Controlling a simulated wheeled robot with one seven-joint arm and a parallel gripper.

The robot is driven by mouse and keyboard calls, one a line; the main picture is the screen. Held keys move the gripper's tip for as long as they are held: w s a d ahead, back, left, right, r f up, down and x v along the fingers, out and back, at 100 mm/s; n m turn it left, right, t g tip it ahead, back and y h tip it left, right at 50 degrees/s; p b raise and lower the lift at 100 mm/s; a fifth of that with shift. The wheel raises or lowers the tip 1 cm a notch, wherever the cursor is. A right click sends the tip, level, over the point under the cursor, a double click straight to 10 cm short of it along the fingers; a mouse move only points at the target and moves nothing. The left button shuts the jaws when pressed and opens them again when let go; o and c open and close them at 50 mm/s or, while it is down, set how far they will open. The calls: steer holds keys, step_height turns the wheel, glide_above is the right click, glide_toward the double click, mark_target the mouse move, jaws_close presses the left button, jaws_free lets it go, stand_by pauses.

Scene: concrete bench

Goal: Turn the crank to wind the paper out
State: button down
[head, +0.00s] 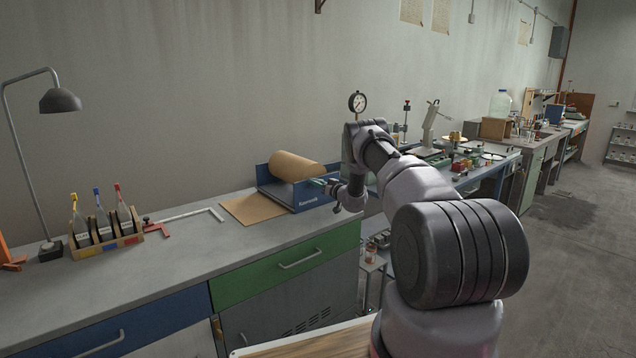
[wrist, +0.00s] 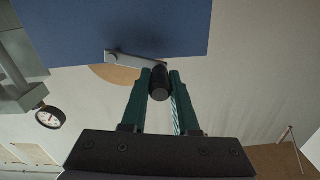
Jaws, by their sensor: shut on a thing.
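A blue paper dispenser (head: 307,202) with a brown paper roll (head: 296,166) stands on the bench. A flat sheet of brown paper (head: 250,207) lies out of its front onto the bench top. My gripper (head: 318,184) is at the dispenser's right side. In the wrist view the crank's light metal arm (wrist: 130,59) runs along the blue side panel (wrist: 120,25) to a black handle (wrist: 160,82). My gripper (wrist: 160,88) has its green fingers shut on that handle, one on each side. In the head view my arm and gripper hide the crank.
A rack of bottles (head: 105,236), a red clamp (head: 156,228), a metal square (head: 200,213) and a desk lamp (head: 60,101) stand on the left of the bench. A dial gauge (head: 357,102) stands behind my arm. The bench front is clear.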

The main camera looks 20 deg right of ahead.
steer(key=shift+a+f+n, duration=0.1)
steer(key=shift+f+n, duration=0.2)
steer(key=shift+n, duration=0.1)
steer(key=c, duration=0.7)
jaws_free()
steer(key=shift+v, duration=5.45)
